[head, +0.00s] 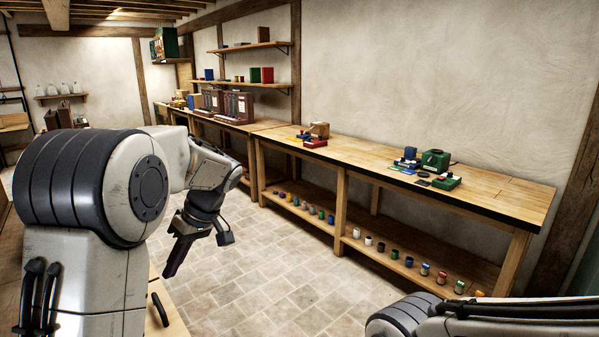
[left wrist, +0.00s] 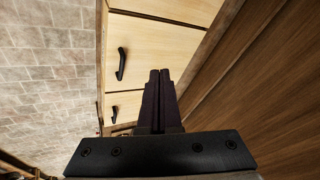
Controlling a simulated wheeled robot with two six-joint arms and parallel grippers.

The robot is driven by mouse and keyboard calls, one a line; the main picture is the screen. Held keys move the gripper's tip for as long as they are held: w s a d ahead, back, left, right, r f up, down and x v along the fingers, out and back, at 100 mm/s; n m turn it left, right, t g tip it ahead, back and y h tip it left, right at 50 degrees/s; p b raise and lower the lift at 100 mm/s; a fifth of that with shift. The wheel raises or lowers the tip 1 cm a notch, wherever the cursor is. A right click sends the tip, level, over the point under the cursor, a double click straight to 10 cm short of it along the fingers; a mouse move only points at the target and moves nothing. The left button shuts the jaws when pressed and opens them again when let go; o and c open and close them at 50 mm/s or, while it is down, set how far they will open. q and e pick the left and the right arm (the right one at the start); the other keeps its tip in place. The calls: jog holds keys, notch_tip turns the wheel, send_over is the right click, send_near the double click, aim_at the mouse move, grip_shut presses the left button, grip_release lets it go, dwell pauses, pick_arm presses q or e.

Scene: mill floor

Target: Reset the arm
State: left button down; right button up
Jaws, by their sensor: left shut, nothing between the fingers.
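My left gripper (head: 172,268) hangs at the end of my left arm in the head view, pointing down and to the left above the tiled floor. In the left wrist view its two dark fingers (left wrist: 160,85) lie side by side, shut and empty. Light wooden drawer fronts with black handles (left wrist: 121,64) are behind the fingers in that view. My right arm shows only in part at the lower right of the head view; its gripper is out of view.
A long wooden workbench (head: 490,190) runs along the wall, with a green device (head: 435,160) and small parts on top. Its lower shelf (head: 375,254) holds several small coloured cans. Wall shelves (head: 240,85) hang behind. The tiled floor (head: 275,270) before the bench is clear.

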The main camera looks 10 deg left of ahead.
pick_arm(q)
jog(key=s+d+f+m+t+h, duration=0.1)
jog(key=s+d+m, duration=0.25)
jog(key=d, duration=0.35)
jog(key=s+d+f+m+t+h, duration=0.1)
jog(key=s+d+m, duration=0.1)
jog(key=d+m, duration=0.3)
jog(key=s+d+f+m+h, duration=0.2)
jog(key=s+d+m, duration=0.4)
jog(key=s, duration=0.3)
jog(key=s+d+f+m+h, duration=0.2)
jog(key=s+d+m, duration=0.4)
jog(key=s+d, duration=0.3)
jog(key=shift+s+f+h, duration=0.15)
jog(key=shift+f+h, duration=0.15)
jog(key=shift+h, duration=0.1)
